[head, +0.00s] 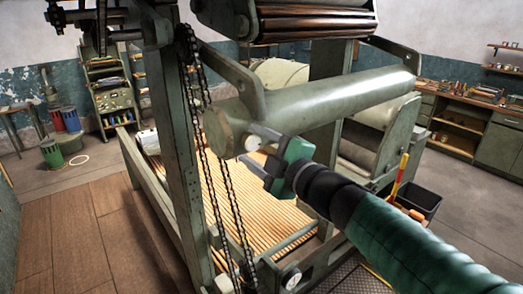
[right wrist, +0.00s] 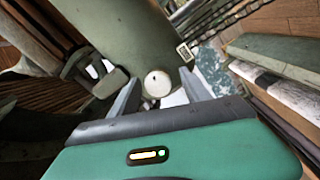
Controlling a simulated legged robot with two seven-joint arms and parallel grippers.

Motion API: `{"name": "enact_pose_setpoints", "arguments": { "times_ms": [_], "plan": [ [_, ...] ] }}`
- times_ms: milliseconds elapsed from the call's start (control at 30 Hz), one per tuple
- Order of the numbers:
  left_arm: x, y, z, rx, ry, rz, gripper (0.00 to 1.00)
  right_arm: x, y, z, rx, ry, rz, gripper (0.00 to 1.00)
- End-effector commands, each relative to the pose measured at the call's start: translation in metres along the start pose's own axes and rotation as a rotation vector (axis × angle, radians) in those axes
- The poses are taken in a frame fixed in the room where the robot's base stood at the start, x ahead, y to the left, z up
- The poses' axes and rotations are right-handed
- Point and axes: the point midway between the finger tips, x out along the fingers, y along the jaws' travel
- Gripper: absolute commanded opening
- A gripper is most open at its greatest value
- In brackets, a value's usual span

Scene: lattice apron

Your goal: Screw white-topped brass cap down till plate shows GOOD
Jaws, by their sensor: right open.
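The cap's round white top (right wrist: 158,84) shows in the right wrist view, against the end of a green roller (right wrist: 118,35). In the head view the white top (head: 253,143) is a small pale disc by the roller's near end; its brass side cannot be made out. My right gripper (head: 250,147) is open, its two fingers pointing at the cap. In the right wrist view its fingertips (right wrist: 160,90) lie either side of the white top with gaps; I cannot tell whether they reach around it. A small framed plate (right wrist: 185,52) sits right of the cap; its wording is unreadable. My left gripper is out of view.
A green upright post (head: 183,150) and a hanging chain (head: 228,190) stand left of the gripper. Wooden slats (head: 180,190) lie below the roller (head: 330,98). A black bin (head: 418,200) stands right of my arm. The wooden floor (head: 80,235) at left is clear.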

Motion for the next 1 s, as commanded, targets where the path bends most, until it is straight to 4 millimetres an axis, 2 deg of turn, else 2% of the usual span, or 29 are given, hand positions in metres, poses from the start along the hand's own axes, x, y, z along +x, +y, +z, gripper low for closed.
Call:
{"name": "enact_pose_setpoints", "arguments": {
  "times_ms": [167, 467, 500, 533, 700, 833, 1000],
  "plan": [
    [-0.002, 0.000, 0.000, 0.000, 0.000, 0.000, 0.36, -0.025, 0.002, 0.000, -0.002, -0.002, 0.004, 0.56],
    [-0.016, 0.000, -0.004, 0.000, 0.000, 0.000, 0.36, -0.113, 0.004, 0.000, 0.000, -0.004, 0.003, 0.56],
    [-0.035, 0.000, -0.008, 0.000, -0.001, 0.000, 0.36, -0.116, 0.010, -0.003, 0.004, -0.002, -0.006, 0.56],
    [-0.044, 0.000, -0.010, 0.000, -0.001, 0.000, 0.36, -0.117, 0.010, -0.003, 0.006, -0.002, -0.010, 0.56],
    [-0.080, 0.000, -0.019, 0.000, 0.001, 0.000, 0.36, -0.134, 0.009, -0.002, 0.007, -0.003, -0.008, 0.56],
    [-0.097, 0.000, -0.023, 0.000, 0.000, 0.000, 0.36, -0.152, 0.006, 0.000, 0.004, -0.005, -0.003, 0.56],
    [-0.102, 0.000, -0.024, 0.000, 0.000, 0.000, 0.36, -0.164, 0.000, 0.002, 0.002, -0.003, -0.003, 0.56]
  ]
}}
